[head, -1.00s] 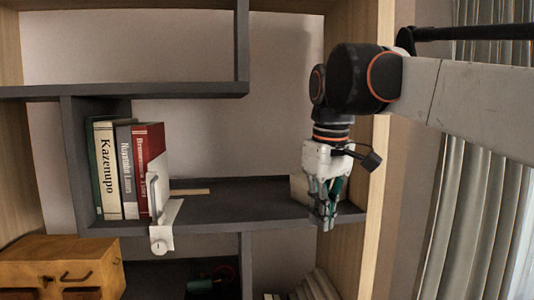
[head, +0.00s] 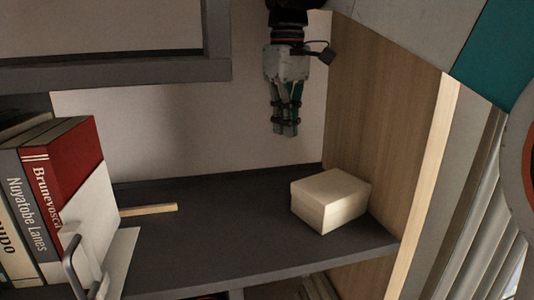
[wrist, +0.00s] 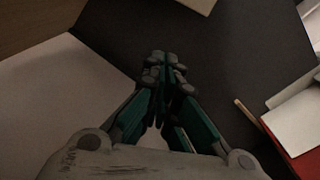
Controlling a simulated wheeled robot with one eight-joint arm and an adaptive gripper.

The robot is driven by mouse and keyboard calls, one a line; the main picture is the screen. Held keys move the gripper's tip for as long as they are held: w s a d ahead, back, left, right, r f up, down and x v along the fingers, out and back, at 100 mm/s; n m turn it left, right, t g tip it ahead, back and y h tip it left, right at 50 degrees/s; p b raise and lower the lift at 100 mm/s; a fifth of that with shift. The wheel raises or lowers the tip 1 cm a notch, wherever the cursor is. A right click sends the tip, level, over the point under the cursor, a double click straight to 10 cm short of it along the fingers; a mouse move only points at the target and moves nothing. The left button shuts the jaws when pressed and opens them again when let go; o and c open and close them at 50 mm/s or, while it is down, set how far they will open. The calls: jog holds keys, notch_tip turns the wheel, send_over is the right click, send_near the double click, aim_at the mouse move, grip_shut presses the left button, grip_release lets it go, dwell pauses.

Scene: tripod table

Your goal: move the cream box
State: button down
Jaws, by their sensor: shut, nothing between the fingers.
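The cream box (head: 330,200) sits on the dark grey shelf (head: 225,225), near its right end beside the wooden side panel. My gripper (head: 285,130) hangs fingers down in the head view, above and to the left of the box, apart from it. Its fingers are closed together with nothing between them. In the wrist view my gripper (wrist: 164,62) points at the shelf. A pale edge at the top of that view looks like part of the cream box (wrist: 190,3).
Books (head: 50,180) and a white bookend (head: 100,250) stand at the left. A thin wooden strip (head: 150,210) lies on the shelf. A wooden side panel (head: 375,130) bounds the right, and a grey upper shelf (head: 120,75) is at the upper left.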

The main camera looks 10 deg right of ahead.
jog(key=f, duration=0.6)
jog(key=f+p, duration=0.1)
jog(key=f, duration=0.2)
jog(key=shift+s+f, duration=0.3)
jog(key=shift+f, duration=0.05)
jog(key=s, duration=0.1)
jog(key=s+d, duration=0.1)
jog(key=s, duration=0.1)
jog(key=shift+d+p, duration=0.3)
jog(key=shift+p, duration=0.1)
jog(key=shift+s+d, duration=0.2)
jog(key=shift+s, duration=0.1)
jog(key=shift+s+d+f, duration=0.1)
jog(key=shift+s+d, duration=0.35)
jog(key=shift+s, duration=0.25)
jog(key=shift+s+d, duration=0.15)
jog(key=shift+s, duration=0.2)
jog(key=shift+w, duration=0.15)
